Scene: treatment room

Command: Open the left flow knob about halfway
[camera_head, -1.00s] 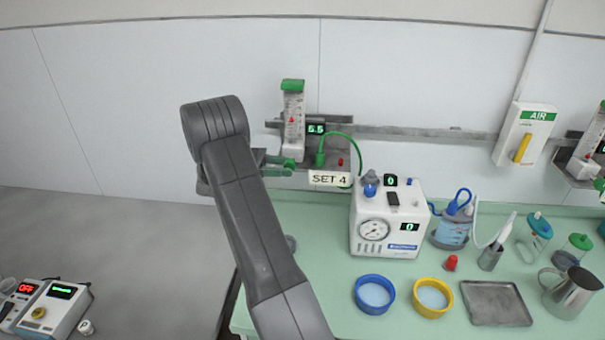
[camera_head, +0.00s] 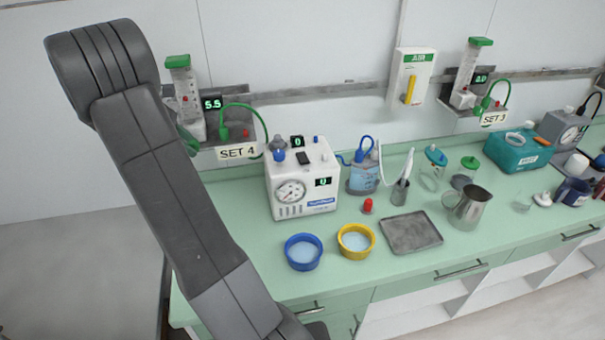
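The left flowmeter (camera_head: 186,98) is a clear upright tube with a green cap on the wall rail. Its small display (camera_head: 212,103) seems to read 5.5, and its sign (camera_head: 238,152) reads SET 4. A bit of green (camera_head: 188,142), perhaps its flow knob, shows at the edge of my arm; the rest is hidden. The right flowmeter (camera_head: 466,82) stands above the SET 3 sign (camera_head: 494,118); its display seems to read 0.0. My arm crosses the left of the view, and my gripper is hidden behind it.
A white device with a gauge (camera_head: 302,178) stands on the green counter below SET 4. Blue (camera_head: 302,264) and yellow (camera_head: 342,247) bowls, a metal tray (camera_head: 411,233) and a jug (camera_head: 470,210) stand nearby. A white AIR box (camera_head: 410,75) hangs between the flowmeters.

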